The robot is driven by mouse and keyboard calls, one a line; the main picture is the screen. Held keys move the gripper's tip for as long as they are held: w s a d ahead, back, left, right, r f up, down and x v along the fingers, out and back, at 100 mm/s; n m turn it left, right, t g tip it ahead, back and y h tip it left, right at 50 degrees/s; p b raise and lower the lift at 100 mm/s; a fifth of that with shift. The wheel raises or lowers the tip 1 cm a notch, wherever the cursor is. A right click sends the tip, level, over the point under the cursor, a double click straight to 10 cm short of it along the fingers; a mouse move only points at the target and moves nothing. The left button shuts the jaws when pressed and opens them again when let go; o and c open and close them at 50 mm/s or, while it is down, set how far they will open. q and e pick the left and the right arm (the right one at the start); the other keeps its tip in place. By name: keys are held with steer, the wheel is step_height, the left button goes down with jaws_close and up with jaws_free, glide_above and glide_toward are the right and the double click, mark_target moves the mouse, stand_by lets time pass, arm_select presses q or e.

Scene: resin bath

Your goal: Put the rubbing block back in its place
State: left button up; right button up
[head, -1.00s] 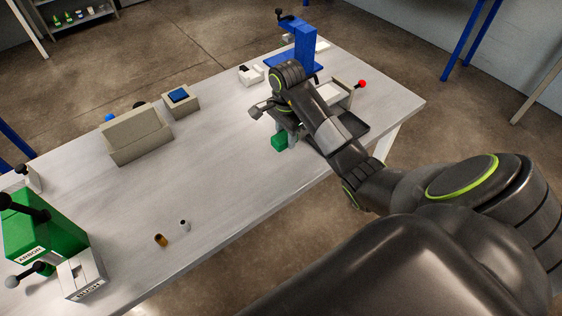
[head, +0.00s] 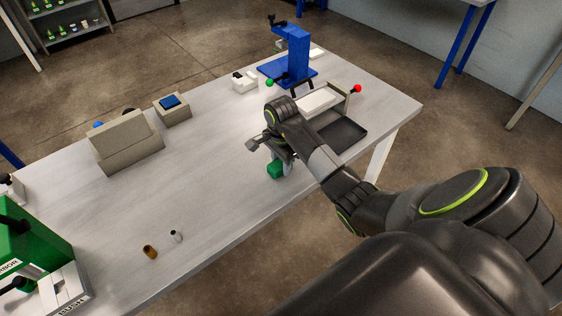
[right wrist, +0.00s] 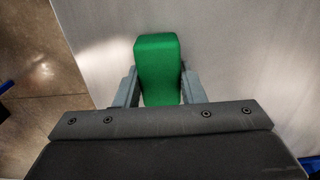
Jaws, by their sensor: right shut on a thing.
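The rubbing block appears to be the green block (head: 276,169), which also fills the space between the fingers in the right wrist view (right wrist: 158,70). My right gripper (head: 283,163) is shut on it, one finger on each side. The block is over the table's front part, left of the dark tray. I cannot tell whether it touches the table top. No marked place for the block can be made out. My left gripper is not in view.
A black tray (head: 345,132) and a white slab with a red-knobbed lever (head: 357,89) lie right of my arm. A blue press (head: 291,58) stands behind. A beige box (head: 127,143), a green arbor press (head: 32,240) and two small cylinders (head: 150,252) are left. The middle is clear.

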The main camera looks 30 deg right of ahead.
mark_target(281, 162)
steer(key=shift+f, duration=0.15)
steer(key=o, duration=1)
steer(key=shift+c, duration=0.2)
steer(key=shift+r, duration=0.2)
steer(key=shift+w+r, duration=0.1)
steer(key=shift+r, duration=0.1)
step_height(281, 162, up, 4)
steer(key=shift+f+b, duration=0.25)
steer(key=shift+b, duration=0.2)
step_height(281, 162, up, 8)
steer(key=p, duration=0.7)
